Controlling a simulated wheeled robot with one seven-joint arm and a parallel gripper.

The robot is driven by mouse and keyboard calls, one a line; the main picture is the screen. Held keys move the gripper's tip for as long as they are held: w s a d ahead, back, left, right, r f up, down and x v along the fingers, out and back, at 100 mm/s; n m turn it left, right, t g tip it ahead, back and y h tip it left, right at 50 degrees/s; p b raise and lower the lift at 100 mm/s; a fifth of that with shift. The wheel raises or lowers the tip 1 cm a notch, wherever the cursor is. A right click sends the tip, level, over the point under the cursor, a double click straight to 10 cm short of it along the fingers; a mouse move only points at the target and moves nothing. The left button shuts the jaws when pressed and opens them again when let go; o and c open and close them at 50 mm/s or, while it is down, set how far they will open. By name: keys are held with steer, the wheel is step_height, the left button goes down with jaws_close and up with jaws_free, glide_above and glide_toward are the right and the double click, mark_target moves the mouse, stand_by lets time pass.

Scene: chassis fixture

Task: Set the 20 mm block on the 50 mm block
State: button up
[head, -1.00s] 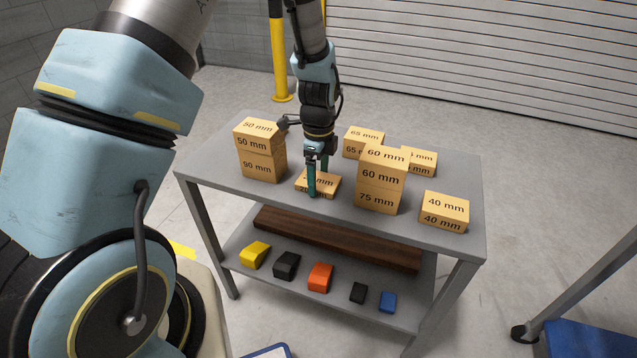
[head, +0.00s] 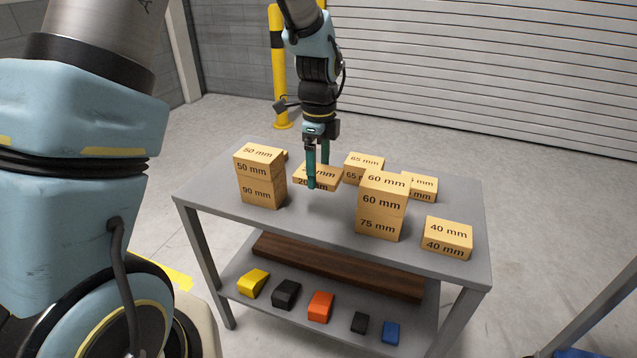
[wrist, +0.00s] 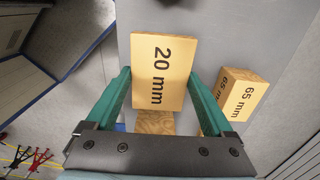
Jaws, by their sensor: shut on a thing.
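The 20 mm block (head: 329,178) is a flat tan slab between the green fingers of my gripper (head: 318,176). My gripper is shut on it and holds it above the grey table. In the wrist view the 20 mm block (wrist: 163,70) shows its labelled top face between the fingers (wrist: 160,77). The 50 mm block (head: 259,160) sits on the 90 mm block (head: 262,192) at the table's left. It is to the left of my gripper and apart from the held block.
The 60 mm block (head: 382,192) on the 75 mm block (head: 379,225) stands right of my gripper. A 65 mm block (head: 362,169) is behind, a 40 mm block (head: 446,239) at the right. The table (head: 320,228) is clear in front. Coloured pieces lie on the lower shelf.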

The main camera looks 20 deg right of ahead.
mark_target(318, 172)
step_height(318, 172, up, 14)
steer(key=p, duration=1.1)
